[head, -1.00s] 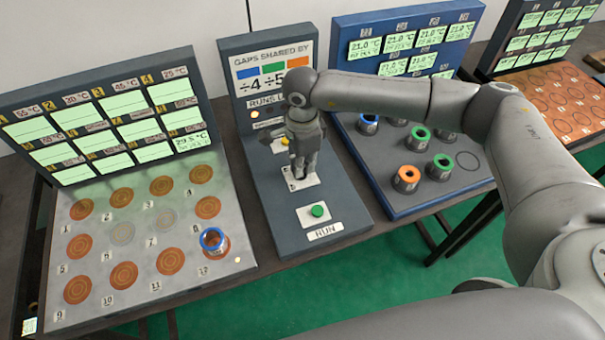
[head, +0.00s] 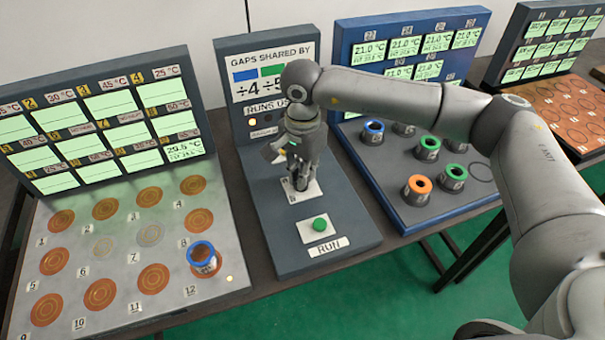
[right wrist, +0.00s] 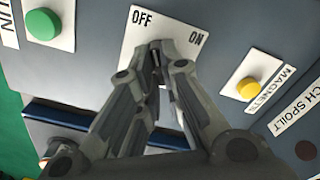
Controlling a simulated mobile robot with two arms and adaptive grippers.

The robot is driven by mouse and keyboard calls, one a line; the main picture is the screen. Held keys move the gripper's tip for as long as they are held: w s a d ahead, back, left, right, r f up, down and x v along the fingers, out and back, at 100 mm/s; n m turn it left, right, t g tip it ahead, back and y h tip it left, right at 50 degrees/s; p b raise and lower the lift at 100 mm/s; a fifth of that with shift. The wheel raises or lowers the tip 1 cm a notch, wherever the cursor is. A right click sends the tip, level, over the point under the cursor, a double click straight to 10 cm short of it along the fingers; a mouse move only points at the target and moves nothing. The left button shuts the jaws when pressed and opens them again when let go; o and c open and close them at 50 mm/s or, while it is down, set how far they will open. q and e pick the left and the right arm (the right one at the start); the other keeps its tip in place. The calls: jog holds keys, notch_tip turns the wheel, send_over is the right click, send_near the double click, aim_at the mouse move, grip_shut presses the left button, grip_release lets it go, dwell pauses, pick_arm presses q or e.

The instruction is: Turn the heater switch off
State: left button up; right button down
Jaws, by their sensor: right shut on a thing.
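The heater switch sits on a white plate (right wrist: 181,24) marked OFF and ON on the middle grey panel (head: 262,228). My right gripper (right wrist: 157,50) is shut over the plate, between the two labels; its fingers hide the switch lever, so I cannot tell its position. In the head view my right gripper (head: 300,182) points down at this plate, in front of the upright sign board. My left gripper is not in view.
A green RUN button (head: 320,223) lies in front of the plate. A blue-ringed cup (head: 203,260) stands on the left plate; several ringed cups stand on the blue tray (head: 376,193) at right.

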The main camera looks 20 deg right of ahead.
jog(key=c, duration=1.6)
grip_release()
notch_tip(320, 180, up, 12)
jog(key=shift+r, duration=0.1)
